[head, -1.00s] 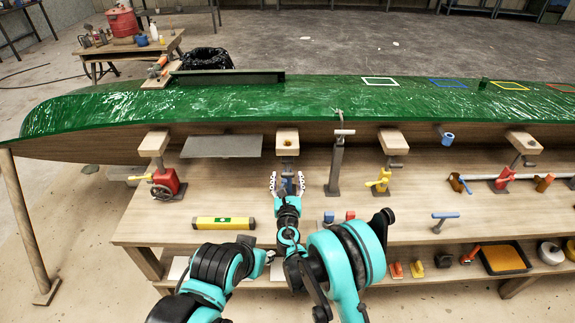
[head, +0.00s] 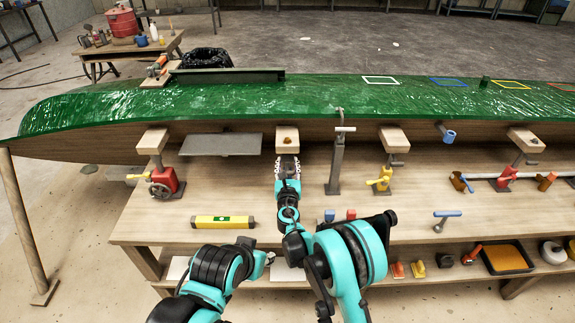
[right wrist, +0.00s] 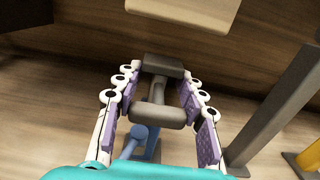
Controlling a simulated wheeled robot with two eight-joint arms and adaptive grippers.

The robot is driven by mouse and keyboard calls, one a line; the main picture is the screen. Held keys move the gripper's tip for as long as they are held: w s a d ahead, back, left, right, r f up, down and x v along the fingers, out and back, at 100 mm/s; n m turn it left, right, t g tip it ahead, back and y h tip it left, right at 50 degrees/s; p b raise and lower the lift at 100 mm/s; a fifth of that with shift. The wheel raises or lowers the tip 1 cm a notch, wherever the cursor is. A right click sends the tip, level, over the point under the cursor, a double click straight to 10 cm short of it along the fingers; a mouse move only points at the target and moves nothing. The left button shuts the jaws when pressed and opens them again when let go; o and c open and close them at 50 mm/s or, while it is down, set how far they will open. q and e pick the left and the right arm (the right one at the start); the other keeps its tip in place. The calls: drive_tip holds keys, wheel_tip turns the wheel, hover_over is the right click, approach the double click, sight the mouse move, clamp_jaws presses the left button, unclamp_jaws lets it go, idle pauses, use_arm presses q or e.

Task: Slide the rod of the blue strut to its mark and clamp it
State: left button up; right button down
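The blue strut stands under the hull, its wooden pad (head: 281,146) at the hull's lower edge. In the head view my right gripper (head: 287,163) hides most of the strut below that pad. In the right wrist view the blue part with its round knob (right wrist: 139,132) shows low between the fingers of my right gripper (right wrist: 160,95). A grey rod with thicker grey blocks (right wrist: 158,112) rises beyond it. The fingers stand apart on both sides of these blocks, and I see no clear grip. The mark is not visible.
A grey post (head: 336,165) stands close to the right of my right gripper. Red (head: 165,183) and yellow (head: 381,179) clamp stands are farther out. A yellow level (head: 224,222) lies on the bench, and the green hull (head: 230,105) spans above.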

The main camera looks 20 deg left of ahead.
wheel_tip(320, 180, up, 4)
drive_tip(key=shift+r+p, duration=0.25)
drive_tip(key=shift+p, duration=0.8)
drive_tip(key=shift+w, duration=0.1)
drive_tip(key=c, duration=0.8)
unclamp_jaws()
drive_tip(key=shift+c, duration=0.2)
drive_tip(key=v, duration=1.2)
